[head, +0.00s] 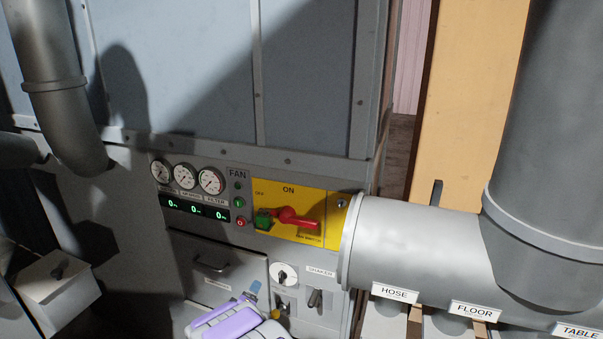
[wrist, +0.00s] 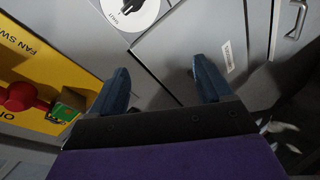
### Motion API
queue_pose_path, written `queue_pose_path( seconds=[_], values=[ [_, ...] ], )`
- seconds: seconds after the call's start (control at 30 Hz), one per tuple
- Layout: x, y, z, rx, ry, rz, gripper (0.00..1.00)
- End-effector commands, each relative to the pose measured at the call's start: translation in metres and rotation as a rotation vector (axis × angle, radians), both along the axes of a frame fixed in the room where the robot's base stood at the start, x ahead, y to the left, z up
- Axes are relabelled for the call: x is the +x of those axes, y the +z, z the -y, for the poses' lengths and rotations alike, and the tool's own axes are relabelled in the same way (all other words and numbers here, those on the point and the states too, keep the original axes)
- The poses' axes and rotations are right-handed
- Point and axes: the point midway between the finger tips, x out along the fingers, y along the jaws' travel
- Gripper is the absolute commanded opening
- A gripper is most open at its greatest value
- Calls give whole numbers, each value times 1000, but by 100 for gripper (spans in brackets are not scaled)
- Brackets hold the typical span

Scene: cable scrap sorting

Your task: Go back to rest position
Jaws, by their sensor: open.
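My gripper (wrist: 162,80) is open in the wrist view, its two dark blue fingers apart with nothing between them. In the head view the purple and white wrist of my arm shows at the bottom edge, in front of the lower part of the grey machine panel (head: 210,268). The fingers are near the panel, below the yellow fan switch plate (head: 333,207). The red switch handle (head: 297,218) lies roughly sideways beside a green block (head: 264,219). The handle also shows at the left of the wrist view (wrist: 20,97), apart from my fingers.
Three gauges (head: 184,176) and a display (head: 195,209) reading zeros are left of the switch. A round white dial (head: 283,274) is close to my gripper. A large grey pipe (head: 410,245) blocks the right. Labels HOSE, FLOOR and TABLE are below it.

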Motion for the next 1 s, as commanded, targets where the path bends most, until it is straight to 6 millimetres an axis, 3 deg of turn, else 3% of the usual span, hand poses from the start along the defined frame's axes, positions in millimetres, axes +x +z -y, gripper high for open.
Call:
queue_pose_path(
  seconds=[0.23,0.47,0.77,1.0],
  values=[
    [-6,45,11,280,54,-171,79],
    [-41,81,33,477,66,-357,79],
    [-120,116,85,646,-7,-618,79],
    [-209,131,140,713,-152,-828,79]
  ],
)
